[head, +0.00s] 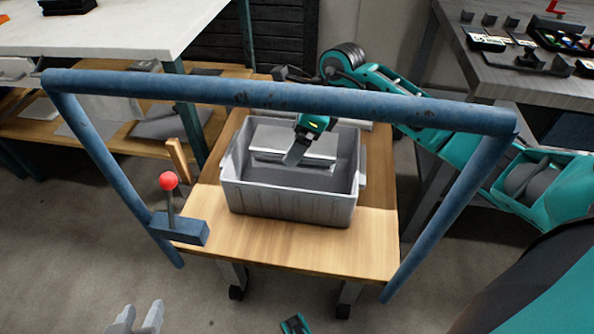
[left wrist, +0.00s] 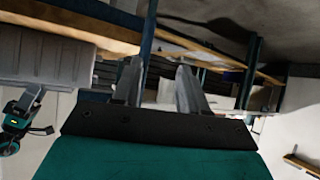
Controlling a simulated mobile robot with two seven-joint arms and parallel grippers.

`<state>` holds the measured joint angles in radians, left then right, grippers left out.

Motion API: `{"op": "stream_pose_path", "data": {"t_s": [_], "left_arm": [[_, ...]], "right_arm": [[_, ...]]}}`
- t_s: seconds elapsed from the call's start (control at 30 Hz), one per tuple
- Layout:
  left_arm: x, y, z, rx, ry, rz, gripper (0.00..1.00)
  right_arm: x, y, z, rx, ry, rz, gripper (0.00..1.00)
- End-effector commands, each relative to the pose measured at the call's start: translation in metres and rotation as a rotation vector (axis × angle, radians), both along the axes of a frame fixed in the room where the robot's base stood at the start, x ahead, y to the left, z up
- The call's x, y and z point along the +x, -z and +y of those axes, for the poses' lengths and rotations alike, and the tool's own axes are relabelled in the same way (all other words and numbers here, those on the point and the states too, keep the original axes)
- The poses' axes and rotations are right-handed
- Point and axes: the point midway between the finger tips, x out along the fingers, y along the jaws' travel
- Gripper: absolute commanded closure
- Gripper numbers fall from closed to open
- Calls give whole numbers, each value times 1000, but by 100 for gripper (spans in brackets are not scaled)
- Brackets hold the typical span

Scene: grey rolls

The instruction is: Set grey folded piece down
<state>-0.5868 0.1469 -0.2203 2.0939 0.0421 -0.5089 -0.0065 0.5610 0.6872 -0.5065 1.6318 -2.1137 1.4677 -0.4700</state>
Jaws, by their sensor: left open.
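A grey folded piece (head: 272,138) lies inside the grey crate (head: 290,205), which stands on a wooden-topped cart (head: 300,245). My right gripper (head: 295,154) reaches down into the crate, with a grey finger over or against the folded piece. I cannot tell whether it grips the piece, because its other finger is hidden. My left gripper (head: 137,318) is low at the bottom left of the head view, well apart from the crate. In the left wrist view its two fingers (left wrist: 160,88) stand apart with nothing between them.
A blue tubular frame (head: 280,95) with a red-knobbed lever (head: 168,182) crosses in front of the crate. A white table (head: 120,30) stands at the back left. A grey bench (head: 510,75) with small parts stands at the right. Bare wood lies in front of the crate.

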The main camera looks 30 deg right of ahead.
Motion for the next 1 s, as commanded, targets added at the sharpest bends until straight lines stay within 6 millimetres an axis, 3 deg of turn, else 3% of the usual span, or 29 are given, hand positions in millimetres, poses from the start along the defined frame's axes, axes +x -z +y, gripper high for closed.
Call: {"op": "stream_pose_path", "data": {"t_s": [0.1,0.37,0.63,1.0], "left_arm": [[1,4,-2,-5,2,-2,57],[1,7,-3,-5,3,3,57],[1,17,-5,-9,8,9,57],[3,11,-9,-17,14,2,57]], "right_arm": [[0,24,1,2,1,0,42],[0,41,0,1,-1,0,42],[0,87,1,3,-1,0,42],[0,92,0,0,-1,-2,42]]}}
